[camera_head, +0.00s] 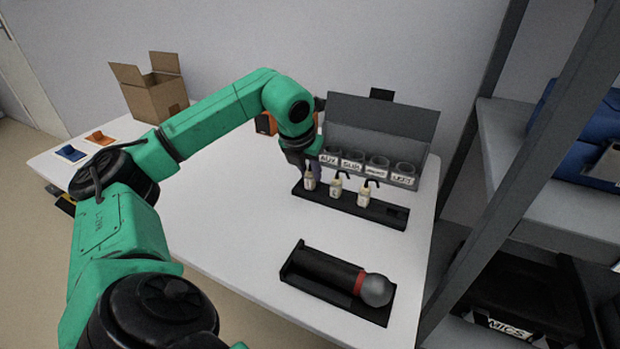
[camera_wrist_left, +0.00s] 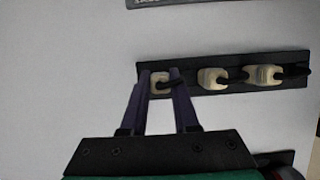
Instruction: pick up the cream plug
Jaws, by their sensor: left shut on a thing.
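Three cream plugs with short black cable ends stand in a row in a black holder strip (camera_head: 388,212) on the white table. My left gripper (camera_head: 309,172) is at the left end of the row and is shut on the leftmost cream plug (camera_head: 309,183). In the left wrist view that plug (camera_wrist_left: 160,84) sits between the two fingers (camera_wrist_left: 160,86), at the strip's left end. The middle plug (camera_head: 336,188) and the right plug (camera_head: 363,195) stand free beside it. I cannot tell whether the held plug is lifted from its slot. My right gripper is not in view.
A grey box with labelled round sockets (camera_head: 402,179) stands behind the strip. A microphone (camera_head: 335,273) lies in a black tray in front. A cardboard box (camera_head: 157,97) stands at the back left. A metal shelf (camera_head: 545,215) borders the right. The table's middle (camera_head: 225,215) is clear.

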